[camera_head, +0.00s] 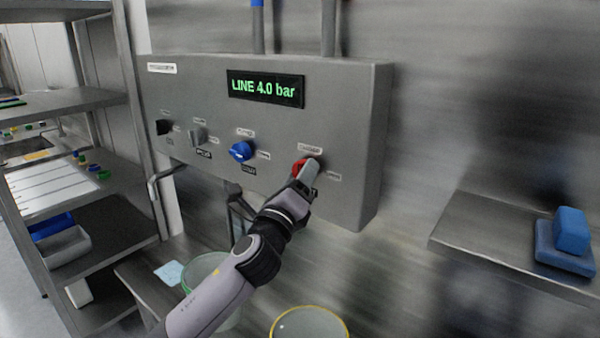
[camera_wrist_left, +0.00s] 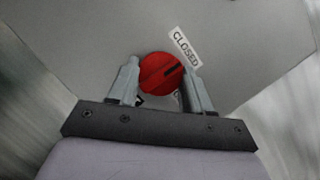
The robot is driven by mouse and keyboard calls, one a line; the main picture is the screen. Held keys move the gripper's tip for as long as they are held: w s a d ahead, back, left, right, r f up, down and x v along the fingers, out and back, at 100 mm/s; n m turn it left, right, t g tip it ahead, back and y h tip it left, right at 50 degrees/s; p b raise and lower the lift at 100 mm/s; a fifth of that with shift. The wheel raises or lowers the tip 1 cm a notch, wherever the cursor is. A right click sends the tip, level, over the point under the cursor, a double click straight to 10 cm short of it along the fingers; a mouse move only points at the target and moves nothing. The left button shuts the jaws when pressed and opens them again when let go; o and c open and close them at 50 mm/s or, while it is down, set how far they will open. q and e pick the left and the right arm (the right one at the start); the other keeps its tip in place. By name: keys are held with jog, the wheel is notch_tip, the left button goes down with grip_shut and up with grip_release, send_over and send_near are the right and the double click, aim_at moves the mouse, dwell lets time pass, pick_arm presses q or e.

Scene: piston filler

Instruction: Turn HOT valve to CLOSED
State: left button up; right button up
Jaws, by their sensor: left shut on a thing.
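The red valve knob (camera_head: 299,167) is the rightmost control on the grey panel (camera_head: 350,130). My left gripper (camera_head: 307,178) reaches up to it from below, and its fingers cover part of it. In the left wrist view the round red knob (camera_wrist_left: 160,72) sits between the two fingers of my left gripper (camera_wrist_left: 158,85), which are shut on it. A dark mark on the knob slants toward the CLOSED label (camera_wrist_left: 186,47) at its upper right. My right gripper is not in view.
A blue knob (camera_head: 241,151) and two dark controls sit to the left on the panel. A display (camera_head: 265,89) reads LINE 4.0 bar. A shelf (camera_head: 500,245) with blue blocks (camera_head: 571,231) is at right. Round containers (camera_head: 309,325) stand below the panel.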

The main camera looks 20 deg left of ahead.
pick_arm(q)
jog(key=shift+n, duration=0.4)
jog(key=o, duration=1)
jog(key=shift+o, duration=0.2)
jog(key=shift+s, duration=0.1)
jog(key=v, duration=0.7)
jog(key=shift+b, duration=0.45)
